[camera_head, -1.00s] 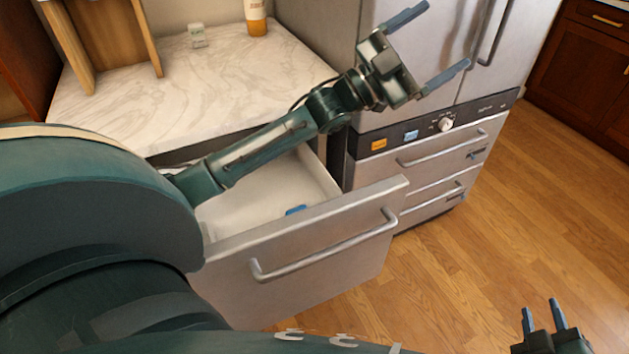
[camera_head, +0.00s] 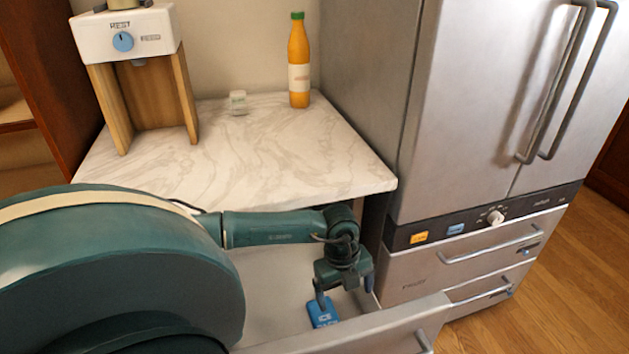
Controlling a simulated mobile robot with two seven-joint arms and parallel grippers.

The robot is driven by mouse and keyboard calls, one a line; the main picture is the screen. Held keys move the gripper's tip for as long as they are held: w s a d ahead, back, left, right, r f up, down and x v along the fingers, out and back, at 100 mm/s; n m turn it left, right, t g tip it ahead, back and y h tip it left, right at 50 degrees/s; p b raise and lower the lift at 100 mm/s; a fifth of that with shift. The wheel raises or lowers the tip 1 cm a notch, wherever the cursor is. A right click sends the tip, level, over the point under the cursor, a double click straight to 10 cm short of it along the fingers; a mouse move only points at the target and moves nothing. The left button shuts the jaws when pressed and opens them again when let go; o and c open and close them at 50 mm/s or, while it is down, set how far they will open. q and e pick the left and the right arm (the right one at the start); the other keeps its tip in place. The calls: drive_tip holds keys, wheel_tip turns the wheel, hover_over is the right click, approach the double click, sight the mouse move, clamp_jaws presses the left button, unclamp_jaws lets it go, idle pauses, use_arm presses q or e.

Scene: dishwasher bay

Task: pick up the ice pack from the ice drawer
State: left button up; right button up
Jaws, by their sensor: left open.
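The blue ice pack (camera_head: 322,315) with white lettering lies in the open ice drawer (camera_head: 268,292), near the drawer's front panel. My left gripper (camera_head: 345,292) points down into the drawer, over and close to the ice pack. Its fingers are apart. One finger is at the pack's far edge and the other is to the right; I cannot tell if they touch it. My right gripper is out of view.
A steel fridge (camera_head: 455,110) stands close on the right.

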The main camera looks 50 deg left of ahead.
use_arm(q)
drive_tip(key=shift+y, duration=0.7)
drive_tip(key=f, duration=0.3)
drive_tip(key=s+a+f, duration=0.1)
drive_tip(key=f, duration=0.2)
drive_tip(key=s+f, duration=0.1)
drive_tip(key=f, duration=0.2)
drive_tip(key=shift+s+a+b, duration=0.1)
drive_tip(key=shift+a+b, duration=0.25)
drive_tip(key=shift+a, duration=0.05)
drive_tip(key=f, duration=0.6)
drive_tip(key=shift+s+d+b, duration=0.15)
drive_tip(key=shift+d+b, duration=0.1)
drive_tip(key=shift+b, duration=0.05)
drive_tip(key=shift+r, duration=0.1)
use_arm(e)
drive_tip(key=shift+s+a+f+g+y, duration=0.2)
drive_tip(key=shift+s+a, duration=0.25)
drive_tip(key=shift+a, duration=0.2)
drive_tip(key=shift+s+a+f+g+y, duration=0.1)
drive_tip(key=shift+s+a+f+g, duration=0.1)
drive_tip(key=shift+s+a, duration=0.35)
use_arm(q)
drive_tip(key=shift+c, duration=0.3)
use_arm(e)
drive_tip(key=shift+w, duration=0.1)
use_arm(q)
drive_tip(key=c, duration=1.1)
